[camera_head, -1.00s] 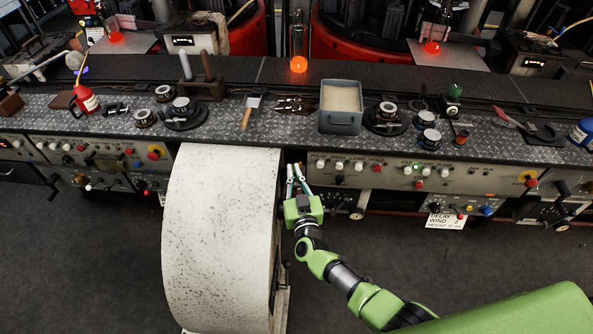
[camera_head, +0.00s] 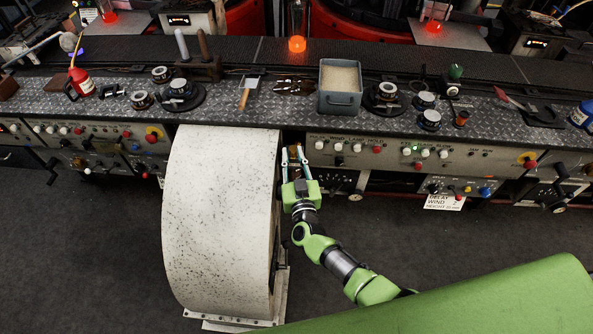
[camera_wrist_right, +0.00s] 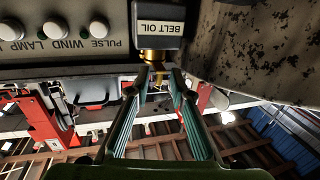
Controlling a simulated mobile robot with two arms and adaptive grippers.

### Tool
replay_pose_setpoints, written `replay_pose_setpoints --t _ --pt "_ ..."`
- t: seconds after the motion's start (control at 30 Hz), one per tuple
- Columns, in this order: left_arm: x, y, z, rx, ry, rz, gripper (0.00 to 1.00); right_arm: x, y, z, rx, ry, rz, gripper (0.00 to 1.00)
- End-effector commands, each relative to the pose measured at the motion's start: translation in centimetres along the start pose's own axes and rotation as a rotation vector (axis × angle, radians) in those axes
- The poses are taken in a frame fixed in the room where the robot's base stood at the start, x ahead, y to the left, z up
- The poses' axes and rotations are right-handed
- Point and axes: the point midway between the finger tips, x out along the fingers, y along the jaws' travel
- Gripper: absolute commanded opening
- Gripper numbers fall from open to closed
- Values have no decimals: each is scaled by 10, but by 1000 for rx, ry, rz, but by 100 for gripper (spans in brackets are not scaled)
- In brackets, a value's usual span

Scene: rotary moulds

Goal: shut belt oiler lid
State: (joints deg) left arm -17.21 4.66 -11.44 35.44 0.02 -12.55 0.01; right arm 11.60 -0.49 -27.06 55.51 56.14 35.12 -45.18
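The belt oiler (camera_wrist_right: 160,24) shows in the right wrist view as a dark box lettered BELT OIL, upside down in the picture, with a brass part (camera_wrist_right: 160,55) on its lower edge there. I cannot make out the lid or its position for certain. My right gripper (camera_wrist_right: 160,72) is open. Its two fingertips lie just below the brass part in the picture, one to each side; contact cannot be told. In the head view the right gripper (camera_head: 293,152) reaches into the gap between the pale drum cover and the control panel. My left gripper is not in view.
The speckled drum cover (camera_head: 218,220) stands close to the left of my right gripper. The control panel (camera_head: 395,150) with knobs is to its right. Above, the patterned bench top holds a grey bin (camera_head: 340,101), a brush (camera_head: 247,95) and moulds. Open floor lies below the panel.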

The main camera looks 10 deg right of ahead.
Motion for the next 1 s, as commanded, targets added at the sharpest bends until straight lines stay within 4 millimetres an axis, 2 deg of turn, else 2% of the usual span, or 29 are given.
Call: replay_pose_setpoints --t 0.3,0.5,0.7,1.0 --pt "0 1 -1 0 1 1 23 -64 0 2 1 -4 1 21" --pt "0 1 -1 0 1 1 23 -95 1 0 0 -1 1 21" --pt "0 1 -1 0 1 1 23 -107 1 0 -1 0 2 21" --pt "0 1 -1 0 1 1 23 -108 1 0 -1 1 1 21"
